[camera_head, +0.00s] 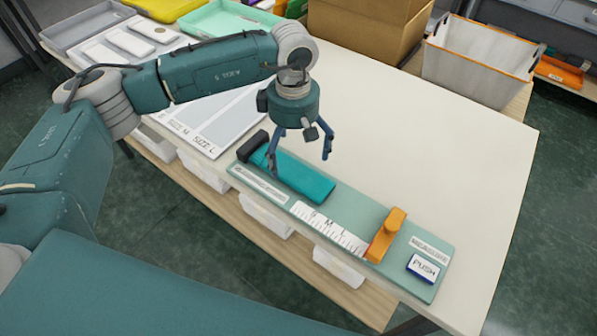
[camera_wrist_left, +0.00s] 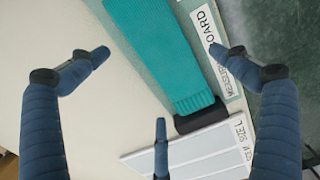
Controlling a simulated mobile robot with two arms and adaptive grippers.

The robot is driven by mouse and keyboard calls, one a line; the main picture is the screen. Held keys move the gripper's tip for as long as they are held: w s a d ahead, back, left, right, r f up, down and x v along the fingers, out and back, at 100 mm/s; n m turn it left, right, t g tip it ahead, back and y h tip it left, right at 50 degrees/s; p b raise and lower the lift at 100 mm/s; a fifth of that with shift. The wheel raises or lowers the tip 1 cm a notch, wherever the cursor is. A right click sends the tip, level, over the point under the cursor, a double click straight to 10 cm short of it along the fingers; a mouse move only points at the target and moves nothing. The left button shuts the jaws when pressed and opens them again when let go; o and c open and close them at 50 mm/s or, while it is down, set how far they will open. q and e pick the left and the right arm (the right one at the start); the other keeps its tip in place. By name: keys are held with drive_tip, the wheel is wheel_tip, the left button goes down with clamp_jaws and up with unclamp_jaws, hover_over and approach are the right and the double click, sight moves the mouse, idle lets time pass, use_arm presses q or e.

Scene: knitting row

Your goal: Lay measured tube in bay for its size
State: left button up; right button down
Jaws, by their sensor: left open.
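The teal knitted tube (camera_head: 300,178) lies flat on the pale green measuring board (camera_head: 433,240); it also shows in the left wrist view (camera_wrist_left: 160,50). One end lies by the black end block (camera_head: 252,146). The orange slider (camera_head: 386,236) stands apart from the other end, across the S-M-L scale (camera_head: 328,228). My left gripper (camera_head: 300,165) hangs just above the tube, fingers spread, holding nothing. The size bays (camera_head: 215,118) lie behind the board's left end; the size L bay (camera_wrist_left: 205,158) looks empty in the wrist view. Part of the bays is hidden by my arm.
A blue-and-white PUSH button (camera_head: 422,267) sits at the board's right end. A cardboard box (camera_head: 370,30) and a grey bin (camera_head: 480,62) stand at the back. Trays (camera_head: 85,25) fill the back left. The table's right side (camera_head: 450,150) is clear.

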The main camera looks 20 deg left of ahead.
sight(294, 165)
use_arm(q)
wheel_tip(294, 165, down, 2)
drive_tip(key=shift+s+f+p, duration=0.15)
drive_tip(key=shift+f+p, duration=0.05)
drive_tip(key=shift+p, duration=0.2)
drive_tip(key=shift+f, duration=0.6)
drive_tip(key=c, duration=0.8)
drive_tip(key=shift+c, duration=0.8)
use_arm(e)
drive_tip(key=shift+w+a+r, duration=0.1)
drive_tip(key=shift+w+r, duration=0.5)
drive_tip(key=shift+r, duration=0.2)
